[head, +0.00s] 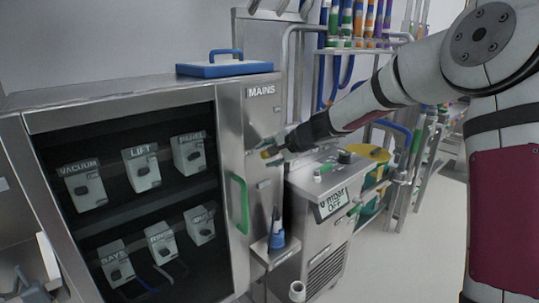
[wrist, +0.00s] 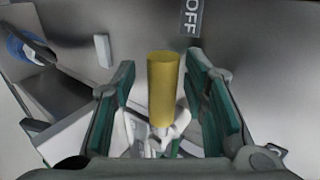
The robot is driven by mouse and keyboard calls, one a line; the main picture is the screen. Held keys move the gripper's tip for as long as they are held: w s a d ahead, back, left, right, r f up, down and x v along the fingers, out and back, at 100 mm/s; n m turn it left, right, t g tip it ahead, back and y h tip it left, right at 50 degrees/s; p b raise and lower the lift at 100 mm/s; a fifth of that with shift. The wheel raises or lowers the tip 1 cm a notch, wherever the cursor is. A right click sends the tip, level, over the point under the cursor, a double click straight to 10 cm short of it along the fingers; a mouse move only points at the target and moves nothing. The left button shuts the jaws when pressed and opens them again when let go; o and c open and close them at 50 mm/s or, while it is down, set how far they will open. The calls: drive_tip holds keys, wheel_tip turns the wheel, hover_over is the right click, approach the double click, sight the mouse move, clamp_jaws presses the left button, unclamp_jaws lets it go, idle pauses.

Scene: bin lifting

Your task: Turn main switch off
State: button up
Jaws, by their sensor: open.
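The yellow handle of the main switch (wrist: 163,88) stands out from the steel panel in the wrist view. It lies between the two green-padded fingers of my gripper (wrist: 162,78), which are open on either side with visible gaps. An OFF label (wrist: 191,18) is on the panel beyond the handle's tip. In the head view the yellow handle (head: 268,153) shows at the tip of my gripper (head: 281,149), on the panel below the MAINS label (head: 261,91). The fingers partly hide the switch's base there.
A dark-windowed cabinet (head: 30,125) with labelled boxes, such as VACUUM (head: 85,188) and LIFT (head: 141,167), fills the left. A green door handle (head: 241,203) is below my gripper. A steel unit with a display (head: 333,203) stands close at right. Open floor (head: 412,250) lies further right.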

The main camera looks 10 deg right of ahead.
drive_tip(key=v, duration=1.2)
drive_tip(key=s+a+r+n+g+h+p, duration=0.1)
drive_tip(key=s+a+r+n+p, duration=0.15)
drive_tip(key=s, duration=0.45)
drive_tip(key=s+a+r+n+g+p, duration=0.1)
drive_tip(key=s+a+n+g, duration=0.15)
drive_tip(key=s, duration=0.55)
drive_tip(key=s+a+r+n+h+p, duration=0.1)
drive_tip(key=s+n, duration=0.2)
drive_tip(key=s, duration=0.4)
drive_tip(key=s+d+n+g+h+p, duration=0.1)
drive_tip(key=s+d+n+p, duration=0.1)
drive_tip(key=s, duration=0.8)
drive_tip(key=s+d+n+g+h+p, duration=0.1)
drive_tip(key=s+d, duration=0.3)
drive_tip(key=s, duration=0.7)
drive_tip(key=shift+s+d+r+n+h+p, duration=0.3)
drive_tip(key=shift+r+n+h+p, duration=0.2)
drive_tip(key=shift+h, duration=0.2)
